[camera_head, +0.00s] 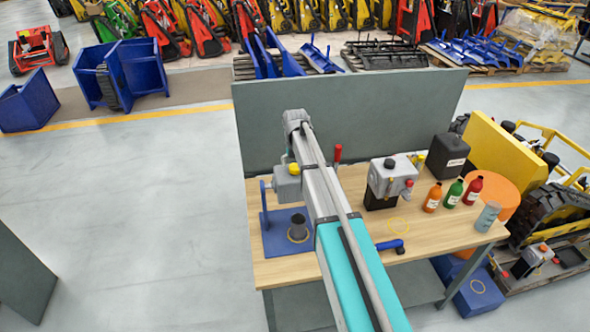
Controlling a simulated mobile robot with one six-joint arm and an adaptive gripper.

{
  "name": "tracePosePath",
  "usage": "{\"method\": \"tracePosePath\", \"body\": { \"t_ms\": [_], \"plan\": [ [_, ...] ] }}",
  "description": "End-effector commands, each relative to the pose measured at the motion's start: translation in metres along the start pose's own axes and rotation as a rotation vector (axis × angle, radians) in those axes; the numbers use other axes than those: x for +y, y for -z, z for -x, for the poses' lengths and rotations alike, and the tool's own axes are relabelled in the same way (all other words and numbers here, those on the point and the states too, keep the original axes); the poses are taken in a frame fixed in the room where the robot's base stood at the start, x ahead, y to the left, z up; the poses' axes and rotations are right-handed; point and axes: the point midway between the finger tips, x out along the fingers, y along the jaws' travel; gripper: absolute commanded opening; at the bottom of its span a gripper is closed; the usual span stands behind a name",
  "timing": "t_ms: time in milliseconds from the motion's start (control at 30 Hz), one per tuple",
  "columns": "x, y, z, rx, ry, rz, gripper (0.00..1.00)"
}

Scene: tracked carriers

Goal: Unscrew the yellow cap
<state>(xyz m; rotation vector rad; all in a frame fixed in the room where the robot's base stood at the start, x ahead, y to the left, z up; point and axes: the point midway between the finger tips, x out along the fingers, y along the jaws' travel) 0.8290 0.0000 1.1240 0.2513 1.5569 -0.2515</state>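A small yellow cap (294,168) sits on top of a grey housing (286,184) on the left part of the workbench, just left of my arm. The housing is partly covered by my arm. My arm reaches up across the bench from the bottom of the picture. I do not see the gripper's fingers, so their distance to either cap cannot be told.
The blue stand (271,240) holds a dark cylinder. Orange, green and red bottles (453,194), a black canister (447,156) and a clear jar (488,216) crowd the bench's right side. A blue-handled tool (391,245) lies near the front. A grey panel (345,110) stands behind.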

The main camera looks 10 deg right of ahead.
Motion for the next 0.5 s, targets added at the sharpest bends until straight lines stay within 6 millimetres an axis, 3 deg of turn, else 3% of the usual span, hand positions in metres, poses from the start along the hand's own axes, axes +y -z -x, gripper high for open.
{"method": "tracePosePath", "body": {
  "t_ms": [500],
  "plan": [
    [0.0002,-0.0003,0.0002,-0.001,0.0,-0.082,0.97]
  ]
}}
